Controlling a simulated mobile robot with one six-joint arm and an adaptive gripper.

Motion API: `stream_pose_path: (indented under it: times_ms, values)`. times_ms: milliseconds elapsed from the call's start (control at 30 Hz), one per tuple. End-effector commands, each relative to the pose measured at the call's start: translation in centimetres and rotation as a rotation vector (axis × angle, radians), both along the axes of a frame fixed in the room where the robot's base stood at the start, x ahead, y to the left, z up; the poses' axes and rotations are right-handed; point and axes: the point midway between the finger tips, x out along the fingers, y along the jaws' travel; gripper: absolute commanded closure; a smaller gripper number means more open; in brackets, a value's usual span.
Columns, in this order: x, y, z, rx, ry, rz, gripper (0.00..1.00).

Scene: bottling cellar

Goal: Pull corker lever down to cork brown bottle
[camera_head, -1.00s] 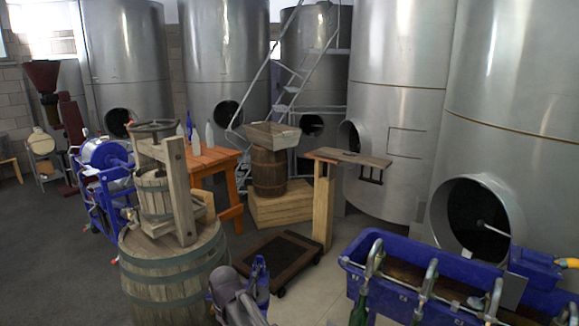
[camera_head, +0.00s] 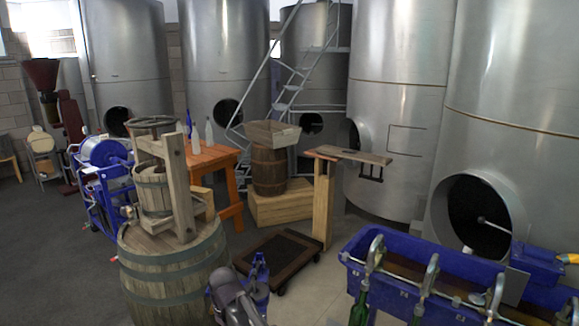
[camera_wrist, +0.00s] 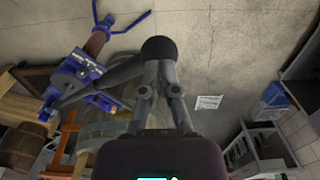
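The blue corker (camera_wrist: 112,88) is in the left half of the wrist view, seen at a slant. Its dark lever (camera_wrist: 100,80) runs from the blue body up to a round black knob (camera_wrist: 158,46). My gripper (camera_wrist: 160,68) has both fingers closed in at this knob and appears shut on it. A brown shape (camera_wrist: 97,42), probably the brown bottle, shows among the blue legs; its cork end cannot be made out. In the head view, part of the blue corker (camera_head: 260,272) shows at the bottom, beside my grey arm; the fingertips and bottle are hidden there.
A barrel (camera_head: 170,285) carrying a wooden press (camera_head: 180,190) stands left of the corker. A blue bottling trough (camera_head: 430,265) stands on the right. A low dark wheeled dolly (camera_head: 278,258) is behind. Open floor (camera_head: 320,295) lies between corker and trough.

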Motion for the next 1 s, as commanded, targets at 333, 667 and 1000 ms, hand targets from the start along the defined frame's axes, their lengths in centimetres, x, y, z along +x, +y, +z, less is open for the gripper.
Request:
stream_pose_path:
  times_ms: [333, 667, 1000]
  values:
    - [0.0, 0.1, -0.7, 0.000, -0.003, 0.000, 1.00]
    - [-0.1, 0.1, -0.9, 0.001, -0.002, 0.000, 1.00]
    - [-0.4, 0.0, -2.3, 0.000, -0.001, 0.000, 1.00]
